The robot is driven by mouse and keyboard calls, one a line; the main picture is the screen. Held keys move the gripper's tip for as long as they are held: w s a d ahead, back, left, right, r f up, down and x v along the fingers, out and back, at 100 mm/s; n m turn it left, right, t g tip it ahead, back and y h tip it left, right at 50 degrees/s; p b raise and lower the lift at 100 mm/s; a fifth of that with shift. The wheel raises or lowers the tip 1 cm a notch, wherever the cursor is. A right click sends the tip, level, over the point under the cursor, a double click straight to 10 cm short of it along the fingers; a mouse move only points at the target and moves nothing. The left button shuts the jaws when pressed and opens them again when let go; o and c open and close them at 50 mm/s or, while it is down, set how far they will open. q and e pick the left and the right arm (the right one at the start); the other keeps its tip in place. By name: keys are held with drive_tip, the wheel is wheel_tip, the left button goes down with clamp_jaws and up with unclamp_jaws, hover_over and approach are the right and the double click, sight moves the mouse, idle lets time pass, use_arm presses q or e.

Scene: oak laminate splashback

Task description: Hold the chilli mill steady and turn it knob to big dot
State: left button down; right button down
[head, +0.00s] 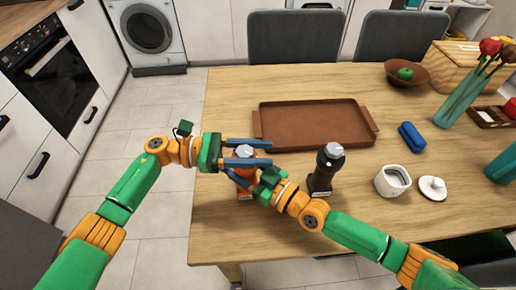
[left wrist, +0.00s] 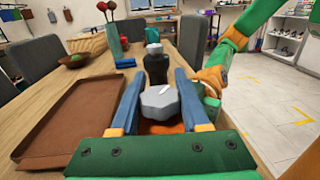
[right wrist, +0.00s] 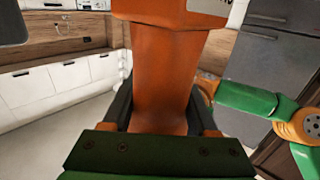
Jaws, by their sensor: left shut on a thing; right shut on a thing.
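The orange chilli mill (head: 246,190) stands upright near the table's front left. Its grey faceted knob (left wrist: 160,103) has a white line on top, pointing up and slightly right in the left wrist view. My left gripper (head: 275,153), with blue fingers, is shut on the knob from the left. My right gripper (head: 240,179), with dark fingers, is shut around the mill's orange body, which fills the middle of the right wrist view (right wrist: 163,75). Dot marks on the mill cannot be made out; part of the lettering shows at its upper edge in the right wrist view.
A dark mill with a grey knob (head: 324,170) stands close to the right. A brown tray (head: 315,108) lies behind. A white jar (head: 392,181), its lid (head: 432,187) and a blue object (head: 412,136) are further right. The table's left edge is close.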

use_arm(q)
drive_tip(key=shift+s+f+m+g+y, duration=0.15)
drive_tip(key=shift+m+g+y, duration=0.15)
drive_tip(key=shift+m+g, duration=0.85)
drive_tip(key=shift+g, duration=0.45)
drive_tip(key=shift+c, duration=1.9)
unclamp_jaws()
drive_tip(key=shift+s+a, duration=0.1)
wheel_tip(320, 180, up, 10)
drive_tip(key=a+f+n+t, duration=0.5)
drive_tip(key=a+f+t, duration=0.2)
drive_tip(key=a+f, duration=0.3)
drive_tip(key=w+d, duration=0.1)
drive_tip(key=d, duration=0.9)
drive_tip(key=shift+d+r, duration=0.15)
drive_tip(key=shift+d, duration=0.1)
